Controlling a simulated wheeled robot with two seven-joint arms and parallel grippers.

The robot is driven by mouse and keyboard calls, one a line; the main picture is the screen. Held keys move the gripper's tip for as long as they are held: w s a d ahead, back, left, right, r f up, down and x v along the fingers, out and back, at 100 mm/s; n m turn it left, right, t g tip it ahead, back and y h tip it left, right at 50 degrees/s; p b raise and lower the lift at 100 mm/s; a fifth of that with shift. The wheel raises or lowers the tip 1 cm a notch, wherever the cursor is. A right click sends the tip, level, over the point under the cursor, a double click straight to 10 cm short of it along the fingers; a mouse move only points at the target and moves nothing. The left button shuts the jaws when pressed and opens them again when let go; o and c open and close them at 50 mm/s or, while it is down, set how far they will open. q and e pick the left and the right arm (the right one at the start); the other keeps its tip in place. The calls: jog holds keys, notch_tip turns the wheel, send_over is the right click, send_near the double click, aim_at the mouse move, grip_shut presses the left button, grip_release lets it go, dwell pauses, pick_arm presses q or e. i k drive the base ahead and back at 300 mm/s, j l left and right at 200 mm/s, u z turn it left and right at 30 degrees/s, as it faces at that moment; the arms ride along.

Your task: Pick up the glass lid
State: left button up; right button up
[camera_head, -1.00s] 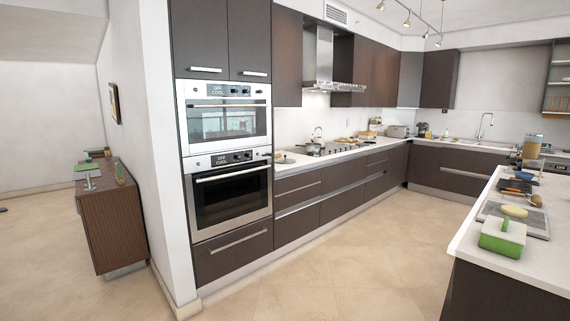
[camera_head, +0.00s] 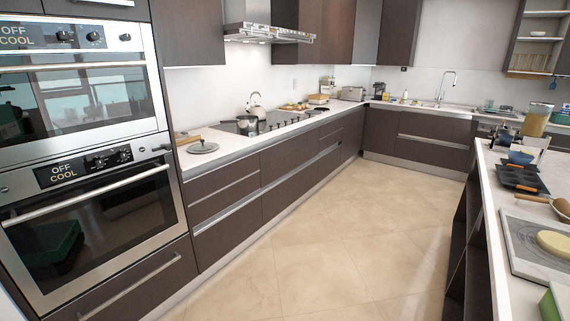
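A round, flat lid with a small knob (camera_head: 202,147) lies on the white counter just right of the stacked ovens. It looks grey, and I cannot tell for sure that it is glass. A pot (camera_head: 247,124) stands on the cooktop behind it, beside a kettle (camera_head: 256,108). Neither of my grippers shows in the head view.
The stacked ovens (camera_head: 92,170) stand close on the left with shut doors. The long counter (camera_head: 222,142) runs back along the wall. The island (camera_head: 497,235) with a board, a muffin tin and other items is on the right. The floor between (camera_head: 340,240) is clear.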

aim_at(202, 147)
jog(key=i, duration=1.2)
jog(key=i+l+u, duration=0.1)
jog(key=i, duration=1.1)
